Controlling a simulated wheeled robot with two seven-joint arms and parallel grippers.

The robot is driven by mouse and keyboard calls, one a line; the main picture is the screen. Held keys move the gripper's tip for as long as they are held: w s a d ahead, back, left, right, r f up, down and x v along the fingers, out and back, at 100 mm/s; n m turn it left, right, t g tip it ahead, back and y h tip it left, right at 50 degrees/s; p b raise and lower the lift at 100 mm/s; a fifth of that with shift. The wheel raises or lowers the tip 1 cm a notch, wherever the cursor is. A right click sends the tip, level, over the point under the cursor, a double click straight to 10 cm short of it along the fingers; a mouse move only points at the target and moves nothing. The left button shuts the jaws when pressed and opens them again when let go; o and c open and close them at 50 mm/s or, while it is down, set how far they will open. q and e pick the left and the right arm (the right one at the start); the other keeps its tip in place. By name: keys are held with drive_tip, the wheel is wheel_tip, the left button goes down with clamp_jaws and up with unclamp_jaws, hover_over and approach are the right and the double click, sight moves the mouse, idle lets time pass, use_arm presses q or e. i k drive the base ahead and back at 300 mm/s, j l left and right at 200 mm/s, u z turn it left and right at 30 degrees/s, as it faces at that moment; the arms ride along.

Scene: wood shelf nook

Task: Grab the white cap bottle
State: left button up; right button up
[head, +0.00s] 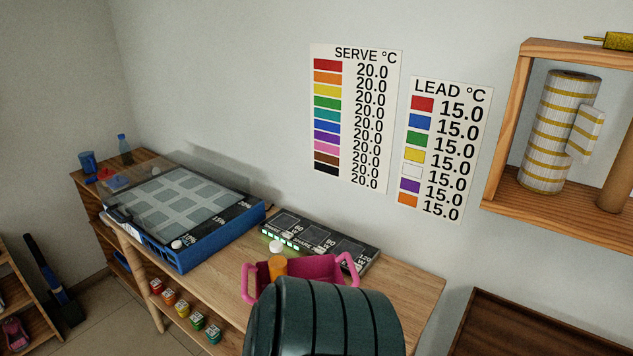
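A small bottle with a white cap (277,246) and an orange body (277,266) stands upright at the pink basket (320,264) on the wooden bench. Its lower part is hidden by the basket's near side or by the dark shape in front. It appears to be inside the basket, but I cannot see its base. Neither of my grippers shows in the head view.
A large dark green ribbed shape (325,318) covers the bottom middle and hides part of the basket. A blue-framed panel (190,262) and a black control strip (318,240) lie on the bench (405,285). Several small jars (183,310) stand below. A wooden wall shelf (580,225) is at right.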

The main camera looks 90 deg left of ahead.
sight(278, 264)
drive_tip(key=u, duration=0.5)
drive_tip(key=j+u, duration=0.1)
drive_tip(key=u, duration=1.4)
drive_tip(key=i+u, duration=0.1)
drive_tip(key=u, duration=0.4)
drive_tip(key=j+u, duration=0.1)
drive_tip(key=u, duration=0.4)
